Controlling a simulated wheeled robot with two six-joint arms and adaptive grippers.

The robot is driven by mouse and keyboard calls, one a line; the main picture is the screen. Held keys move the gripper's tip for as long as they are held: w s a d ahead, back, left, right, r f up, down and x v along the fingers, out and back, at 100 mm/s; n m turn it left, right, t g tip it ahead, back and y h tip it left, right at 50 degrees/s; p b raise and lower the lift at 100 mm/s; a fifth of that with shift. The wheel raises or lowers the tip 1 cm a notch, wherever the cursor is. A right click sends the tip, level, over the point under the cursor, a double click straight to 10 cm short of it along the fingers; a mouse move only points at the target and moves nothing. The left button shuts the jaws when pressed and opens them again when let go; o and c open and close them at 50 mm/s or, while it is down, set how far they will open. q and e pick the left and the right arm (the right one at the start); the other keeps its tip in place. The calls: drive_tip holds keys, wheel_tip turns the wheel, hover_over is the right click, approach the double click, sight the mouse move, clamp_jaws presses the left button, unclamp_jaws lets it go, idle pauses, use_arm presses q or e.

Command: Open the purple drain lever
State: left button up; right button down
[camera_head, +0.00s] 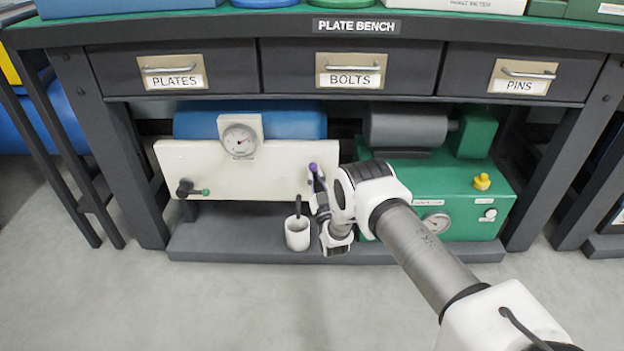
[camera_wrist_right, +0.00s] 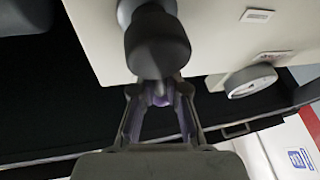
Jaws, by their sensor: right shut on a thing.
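The purple drain lever tip (camera_head: 313,167) shows at the right end of the cream panel (camera_head: 200,165), just left of my right wrist. In the right wrist view the purple lever (camera_wrist_right: 160,98) sits between the fingers, below a dark round valve body (camera_wrist_right: 157,42). My right gripper (camera_wrist_right: 160,105) is shut on the lever; in the head view the gripper (camera_head: 318,190) is partly hidden by its own wrist. Most of the lever is hidden by the fingers and the valve body. My left gripper is in neither view.
A white cup (camera_head: 297,233) with a dark stick stands on the lower shelf (camera_head: 220,245) close by. A green pump unit (camera_head: 475,185) stands to the right. A green-tipped lever (camera_head: 192,190) and a gauge (camera_head: 239,140) are on the panel. Drawers overhang above.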

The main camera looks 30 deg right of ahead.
drive_tip(key=shift+s+d+m+h, duration=0.1)
drive_tip(key=shift+d+m+h, duration=0.1)
drive_tip(key=shift+m+h, duration=0.4)
drive_tip(key=shift+s+d+m+h, duration=0.15)
drive_tip(key=shift+m+h, duration=0.15)
drive_tip(key=shift+m, duration=0.6)
drive_tip(key=c, duration=1.2)
unclamp_jaws()
drive_tip(key=shift+d, duration=0.1)
drive_tip(key=v, duration=1.2)
